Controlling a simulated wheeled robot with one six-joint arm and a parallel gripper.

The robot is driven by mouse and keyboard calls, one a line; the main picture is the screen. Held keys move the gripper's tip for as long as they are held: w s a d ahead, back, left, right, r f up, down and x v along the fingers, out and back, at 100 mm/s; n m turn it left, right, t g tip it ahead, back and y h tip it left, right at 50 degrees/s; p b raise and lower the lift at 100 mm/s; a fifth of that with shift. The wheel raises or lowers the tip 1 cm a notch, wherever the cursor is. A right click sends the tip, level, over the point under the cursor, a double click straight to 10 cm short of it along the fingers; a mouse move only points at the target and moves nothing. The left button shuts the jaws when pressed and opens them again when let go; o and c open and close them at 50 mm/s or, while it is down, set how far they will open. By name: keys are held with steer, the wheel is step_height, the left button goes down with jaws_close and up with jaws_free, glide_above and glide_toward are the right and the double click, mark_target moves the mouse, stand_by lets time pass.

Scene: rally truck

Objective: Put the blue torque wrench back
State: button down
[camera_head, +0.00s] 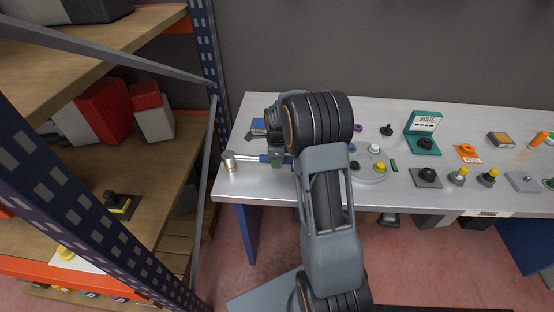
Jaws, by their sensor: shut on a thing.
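The blue torque wrench (264,158) lies level across the left end of the grey workbench (246,184) in the picture. Its silver head (229,158) points left, close to the bench's left edge, and its blue part runs right into my gripper. My gripper (278,160) is shut on the wrench and points down at the bench. My arm hides the right end of the wrench and part of the bench behind it. I cannot tell whether the wrench touches the bench top.
A round tray (371,165) with coloured knobs sits right of my arm. A green case (424,130), an orange-marked piece (467,152) and several small parts cover the bench farther right. Left of the bench stands a shelf rack with a blue upright (212,60) and a grey diagonal brace.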

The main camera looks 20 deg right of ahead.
steer(key=shift+f, duration=0.15)
steer(key=c, duration=0.8)
jaws_free()
step_height(320, 180, up, 14)
steer(key=f+b, duration=0.1)
steer(key=s+a+n+t, duration=0.1)
steer(key=s+a+n, duration=0.2)
steer(key=s+n, duration=0.4)
steer(key=s+a+r+n+t, duration=0.1)
steer(key=s+a+n, duration=0.3)
steer(key=s+n, duration=0.3)
steer(key=s+a+n+t, duration=0.2)
steer(key=s+a+n, duration=0.1)
steer(key=s+n, duration=0.5)
steer(key=shift+a+r+n, duration=0.35)
steer(key=shift+r+n, duration=0.05)
steer(key=shift+n, duration=0.6)
